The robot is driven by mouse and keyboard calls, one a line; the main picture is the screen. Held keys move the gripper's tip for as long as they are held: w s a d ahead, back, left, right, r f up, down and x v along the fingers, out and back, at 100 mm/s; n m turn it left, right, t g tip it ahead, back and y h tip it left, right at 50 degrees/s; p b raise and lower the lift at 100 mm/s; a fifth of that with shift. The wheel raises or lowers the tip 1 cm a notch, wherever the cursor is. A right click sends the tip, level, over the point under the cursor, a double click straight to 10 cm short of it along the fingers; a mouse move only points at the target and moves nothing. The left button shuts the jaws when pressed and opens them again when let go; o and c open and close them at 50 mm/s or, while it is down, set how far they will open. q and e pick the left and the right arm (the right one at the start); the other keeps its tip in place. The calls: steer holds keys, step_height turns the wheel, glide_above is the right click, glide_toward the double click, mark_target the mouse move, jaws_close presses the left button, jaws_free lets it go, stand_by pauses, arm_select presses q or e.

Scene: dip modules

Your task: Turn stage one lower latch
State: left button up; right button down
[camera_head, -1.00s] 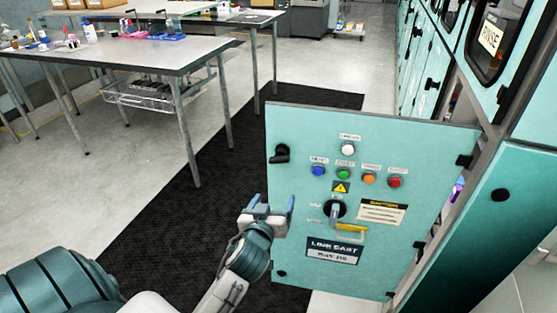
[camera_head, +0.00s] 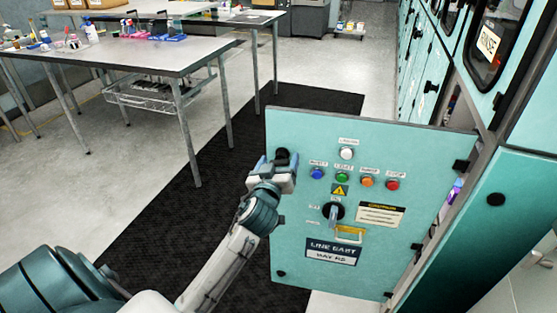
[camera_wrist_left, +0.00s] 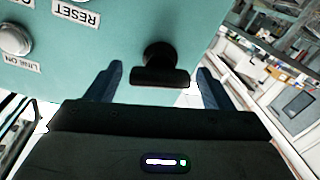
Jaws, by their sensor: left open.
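The teal panel door (camera_head: 420,235) stands open. A black latch (camera_head: 283,154) sits at its upper left corner. My left gripper (camera_head: 281,168) is open in front of this latch and partly covers it. In the left wrist view the latch (camera_wrist_left: 160,76) has a round hub and a short bar, and it lies between the two spread fingers (camera_wrist_left: 160,85), with gaps on both sides. A small black round piece (camera_head: 281,273) is at the door's lower left corner; whether it is a latch I cannot tell. My right gripper is not in view.
The door carries coloured buttons (camera_head: 342,178), a rotary switch (camera_head: 333,211) and a yellow handle (camera_head: 350,234). A table (camera_head: 150,55) with small items stands at the upper left. A black mat (camera_head: 215,190) covers the floor. Teal cabinets (camera_head: 510,130) line the right.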

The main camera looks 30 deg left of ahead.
arm_select(q)
steer(key=shift+w, duration=0.15)
steer(key=c, duration=0.9)
steer(key=shift+c, duration=0.4)
steer(key=shift+m+p, duration=0.35)
steer(key=shift+m, duration=1.35)
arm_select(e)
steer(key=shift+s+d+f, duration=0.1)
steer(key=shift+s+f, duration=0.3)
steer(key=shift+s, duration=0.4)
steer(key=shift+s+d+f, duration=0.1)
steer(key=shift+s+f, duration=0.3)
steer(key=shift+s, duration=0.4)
arm_select(q)
steer(key=o, duration=1)
